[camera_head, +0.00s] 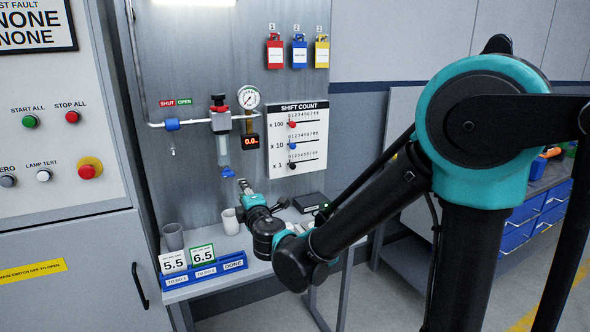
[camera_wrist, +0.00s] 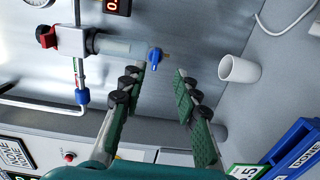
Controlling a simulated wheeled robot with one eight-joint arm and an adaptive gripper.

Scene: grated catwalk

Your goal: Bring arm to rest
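My arm reaches over the small shelf, and my gripper (camera_head: 243,185) is in front of the metal wall panel. In the wrist view my gripper (camera_wrist: 161,74) is open, its two green-padded fingers apart with nothing between them. A blue drain knob (camera_wrist: 155,58) under the clear filter bowl shows just beyond the fingertips. The same blue knob (camera_head: 228,172) is just left of the gripper in the head view. Whether a finger touches it I cannot tell; a gap seems to show.
A white cup (camera_head: 230,221) and a grey cup (camera_head: 173,236) stand on the shelf (camera_head: 205,285). A blue tray (camera_head: 233,265) holds cards reading 5.5 and 6.5. A dark box (camera_head: 310,202) is at the shelf's right. A control cabinet (camera_head: 80,200) stands left.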

